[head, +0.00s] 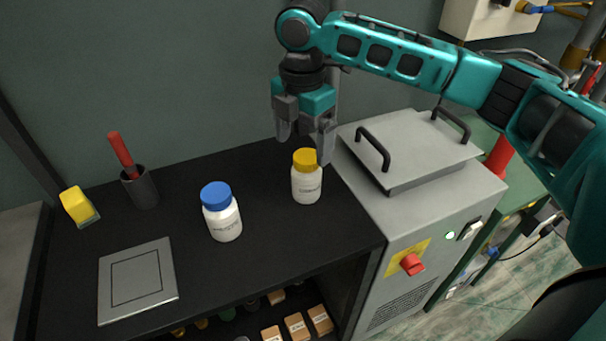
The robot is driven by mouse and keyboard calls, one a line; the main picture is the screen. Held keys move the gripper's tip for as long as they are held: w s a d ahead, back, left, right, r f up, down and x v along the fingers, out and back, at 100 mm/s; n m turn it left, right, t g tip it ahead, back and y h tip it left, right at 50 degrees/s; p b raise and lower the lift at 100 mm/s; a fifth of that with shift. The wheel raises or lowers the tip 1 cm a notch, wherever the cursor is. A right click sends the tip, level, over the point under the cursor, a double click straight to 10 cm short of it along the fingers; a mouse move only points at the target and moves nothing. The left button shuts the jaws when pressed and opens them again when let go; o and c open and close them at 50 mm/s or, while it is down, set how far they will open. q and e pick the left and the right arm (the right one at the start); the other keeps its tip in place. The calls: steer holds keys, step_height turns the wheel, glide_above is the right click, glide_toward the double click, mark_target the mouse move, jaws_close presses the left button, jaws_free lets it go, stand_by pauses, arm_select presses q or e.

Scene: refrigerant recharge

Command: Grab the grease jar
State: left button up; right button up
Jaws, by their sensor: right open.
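Two white jars stand upright on the black worktop (270,255). One has a yellow lid (306,187), and the other, to its left and nearer, has a blue lid (223,218). Both carry dark lettering too small to read surely, so I cannot tell from the labels which is the grease jar. My right gripper (304,147) points down, open and empty, by the top of the yellow-lidded jar. One finger overlaps the lid's right edge in the picture; I cannot tell whether they touch. My left gripper is not in view.
A grey machine (440,235) with a handled lid (415,150) stands close right of the yellow-lidded jar. A dark cup (141,188) with a red-handled tool, a yellow sponge (77,205) and a grey square plate (138,281) are on the left. Small boxes sit on the shelf below.

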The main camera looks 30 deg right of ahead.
mark_target(303, 160)
step_height(303, 160, down, 4)
steer(key=shift+f+b, duration=0.25)
steer(key=shift+b, duration=0.05)
steer(key=f, duration=0.3)
steer(key=d+f+b, duration=0.1)
steer(key=f, duration=0.1)
steer(key=shift+w+f, duration=0.1)
steer(key=shift+w, duration=0.15)
steer(key=c, duration=1.3)
